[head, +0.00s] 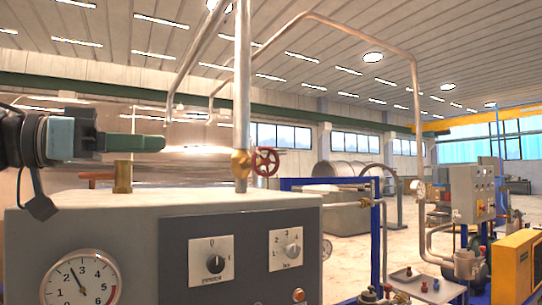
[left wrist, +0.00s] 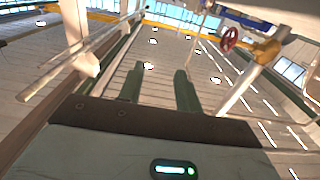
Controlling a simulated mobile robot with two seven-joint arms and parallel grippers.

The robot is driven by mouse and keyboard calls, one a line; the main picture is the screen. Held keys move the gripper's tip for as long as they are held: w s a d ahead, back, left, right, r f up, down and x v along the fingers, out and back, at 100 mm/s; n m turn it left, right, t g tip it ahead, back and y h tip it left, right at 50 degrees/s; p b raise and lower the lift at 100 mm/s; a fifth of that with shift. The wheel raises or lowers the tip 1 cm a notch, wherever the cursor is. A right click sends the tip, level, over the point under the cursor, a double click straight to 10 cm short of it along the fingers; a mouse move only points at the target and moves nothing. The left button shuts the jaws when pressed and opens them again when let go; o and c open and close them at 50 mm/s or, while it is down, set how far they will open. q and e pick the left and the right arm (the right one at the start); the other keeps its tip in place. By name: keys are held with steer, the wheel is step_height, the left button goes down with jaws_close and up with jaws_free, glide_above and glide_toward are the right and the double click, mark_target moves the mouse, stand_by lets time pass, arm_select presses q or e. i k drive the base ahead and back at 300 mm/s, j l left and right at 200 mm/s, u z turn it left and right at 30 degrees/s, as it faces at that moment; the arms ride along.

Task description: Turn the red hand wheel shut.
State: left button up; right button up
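The red hand wheel (head: 266,161) sits on the right side of a brass valve (head: 240,163) on a vertical metal pipe above the grey control box. In the left wrist view the red hand wheel (left wrist: 228,38) and the brass valve (left wrist: 267,50) show at the upper right, beyond the fingers. My left gripper (head: 160,143) is left of the valve and apart from it, at about the wheel's height in the picture. In the left wrist view its two green fingers (left wrist: 158,78) are spread with nothing between them. My right gripper is in neither view.
The vertical pipe (head: 242,80) rises beside the wheel. A blue frame (head: 376,240) stands to the right.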

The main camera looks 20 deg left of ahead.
mark_target(266, 161)
steer(key=i+j, duration=0.1)
steer(key=i, duration=1.15)
steer(key=j, duration=0.05)
